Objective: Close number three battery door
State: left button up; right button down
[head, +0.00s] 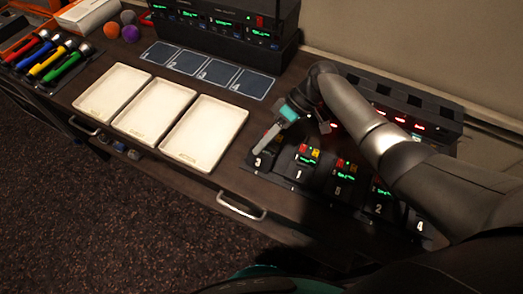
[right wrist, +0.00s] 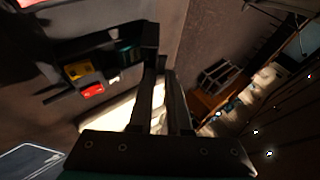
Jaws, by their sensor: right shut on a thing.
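The number three pack (head: 259,161) is the leftmost in the row of black numbered packs on the desk. Its label shows, but its upper part is covered by my right gripper (head: 272,133). The gripper reaches down over it from the back right. In the right wrist view the two fingers (right wrist: 160,95) are close together, with their tips against a dark part of a black pack (right wrist: 118,60) with yellow and red buttons. I take this part to be the battery door; its outline and angle are too dark to tell. My left gripper is out of view.
Packs one (head: 300,172), five, two and four stand in line to the right, close by. Three white trays (head: 203,133) lie to the left. A black charger rack (head: 400,98) stands behind, partly hidden by my arm. Blue numbered mats (head: 208,70) lie at the back.

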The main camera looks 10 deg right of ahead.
jog(key=shift+w+d+f+g+y+b, duration=0.2)
jog(key=shift+g+y+b, duration=0.1)
jog(key=shift+b, duration=0.25)
jog(key=c, duration=0.9)
grip_release()
jog(key=shift+r, duration=0.1)
jog(key=v, duration=1.5)
jog(key=shift+b, duration=0.3)
